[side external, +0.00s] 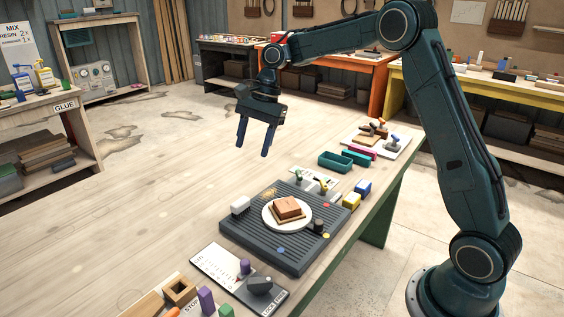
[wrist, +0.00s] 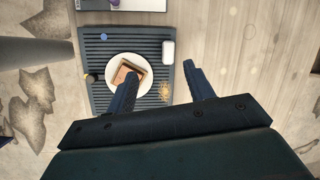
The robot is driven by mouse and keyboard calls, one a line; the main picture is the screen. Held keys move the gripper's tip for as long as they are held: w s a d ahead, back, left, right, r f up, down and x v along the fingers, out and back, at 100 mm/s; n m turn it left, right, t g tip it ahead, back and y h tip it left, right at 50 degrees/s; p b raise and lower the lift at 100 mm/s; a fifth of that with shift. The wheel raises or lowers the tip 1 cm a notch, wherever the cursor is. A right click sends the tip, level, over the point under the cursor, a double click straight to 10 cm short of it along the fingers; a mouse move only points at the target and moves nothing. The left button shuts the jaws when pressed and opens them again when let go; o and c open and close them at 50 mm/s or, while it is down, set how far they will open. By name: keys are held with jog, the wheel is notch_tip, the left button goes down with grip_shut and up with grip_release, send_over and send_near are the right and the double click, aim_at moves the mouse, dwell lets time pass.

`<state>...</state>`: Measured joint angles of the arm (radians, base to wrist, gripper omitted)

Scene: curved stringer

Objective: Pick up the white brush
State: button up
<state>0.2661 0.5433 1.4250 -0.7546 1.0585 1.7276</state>
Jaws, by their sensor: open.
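A small white block-shaped thing (side external: 240,205), which looks like the white brush, sits at the left edge of a dark ribbed mat (side external: 262,249). In the wrist view the white brush (wrist: 168,51) lies near the mat's right edge, beyond the gap between my fingers. Its bristles are too small to make out. My gripper (side external: 254,150) is open and empty, high above the table and apart from the brush. Its two spread fingers also show in the wrist view (wrist: 159,74), the left one overlapping part of the plate.
A white plate (side external: 270,222) with a brown block (side external: 287,207) stands mid-mat, right of the brush. Yellow and blue blocks (side external: 363,187) stand along the mat's right side. A teal tray (side external: 336,161) lies behind. The table's left side (side external: 150,190) is clear.

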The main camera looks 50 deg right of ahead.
aim_at(241, 200)
jog(key=w+d+f+m+g, duration=0.1)
jog(key=w+d+f+m, duration=0.1)
jog(key=f, duration=0.5)
jog(key=shift+w+d+m+y, duration=0.4)
jog(key=shift+w+m, duration=0.1)
jog(key=shift+w, duration=0.3)
jog(key=shift+a+f, duration=0.1)
jog(key=x, duration=0.8)
jog(key=shift+a+f, duration=0.1)
jog(key=shift+f, duration=0.1)
jog(key=shift+f, duration=0.1)
jog(key=shift+x, duration=2.5)
jog(key=shift+w, duration=0.15)
jog(key=shift+c, duration=0.2)
